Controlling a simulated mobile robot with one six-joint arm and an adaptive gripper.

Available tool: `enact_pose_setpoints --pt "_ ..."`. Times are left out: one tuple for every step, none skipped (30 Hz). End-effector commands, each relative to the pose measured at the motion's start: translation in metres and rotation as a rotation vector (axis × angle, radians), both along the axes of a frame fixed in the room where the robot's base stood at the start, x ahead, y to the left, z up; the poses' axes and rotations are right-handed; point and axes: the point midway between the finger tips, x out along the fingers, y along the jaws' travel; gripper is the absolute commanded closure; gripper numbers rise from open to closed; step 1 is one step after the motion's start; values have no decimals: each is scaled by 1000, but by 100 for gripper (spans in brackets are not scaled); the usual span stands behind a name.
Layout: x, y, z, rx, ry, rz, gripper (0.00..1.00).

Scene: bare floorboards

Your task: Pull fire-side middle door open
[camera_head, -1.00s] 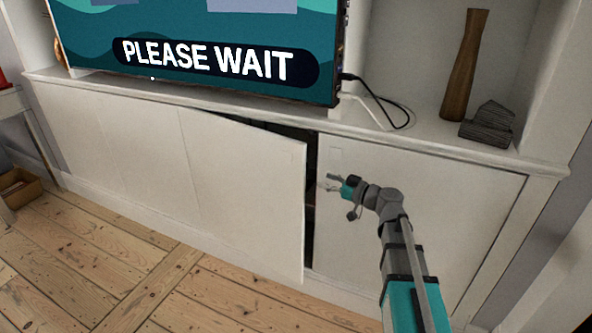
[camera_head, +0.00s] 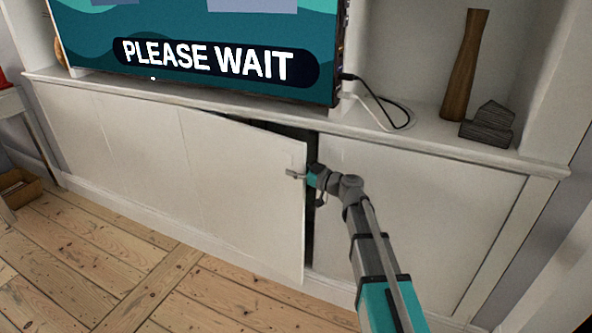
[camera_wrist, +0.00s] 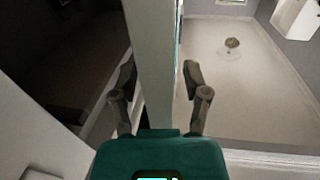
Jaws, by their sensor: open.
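The white middle cabinet door (camera_head: 245,190) stands partly open in the head view, its right edge swung out from the cabinet front. A dark gap shows between that edge and the closed right-hand door (camera_head: 415,215). My gripper (camera_head: 290,173) is at the upper part of the door's free edge. In the wrist view the door's pale edge (camera_wrist: 154,60) runs between the two fingers of my gripper (camera_wrist: 158,85). The fingers are apart, one on each side of the edge. I cannot tell whether either finger touches the door.
A screen reading "PLEASE WAIT" (camera_head: 210,60) stands on the cabinet top, with a cable (camera_head: 385,105) beside it. A brown vase (camera_head: 465,65) and a dark ornament (camera_head: 488,124) stand at the right. The wooden floor (camera_head: 120,260) before the cabinet is clear.

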Motion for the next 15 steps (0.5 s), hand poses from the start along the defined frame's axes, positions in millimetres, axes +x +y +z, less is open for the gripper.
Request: enact_pose_setpoints --pt "0 0 0 0 0 0 40" --pt "0 0 0 0 0 0 40" --pt "0 0 0 0 0 0 40" --pt "0 0 0 0 0 -1 40" --pt "0 0 0 0 0 -1 40" --pt "0 0 0 0 0 -1 40" --pt "0 0 0 0 0 -1 40" --pt "0 0 0 0 0 -1 40" --pt "0 0 0 0 0 -1 47" --pt "0 0 0 0 0 -1 53" --pt "0 0 0 0 0 -1 59" --pt "0 0 0 0 0 -1 66" --pt "0 0 0 0 0 -1 72" --pt "0 0 0 0 0 -1 77" --pt "0 0 0 0 0 -1 85"
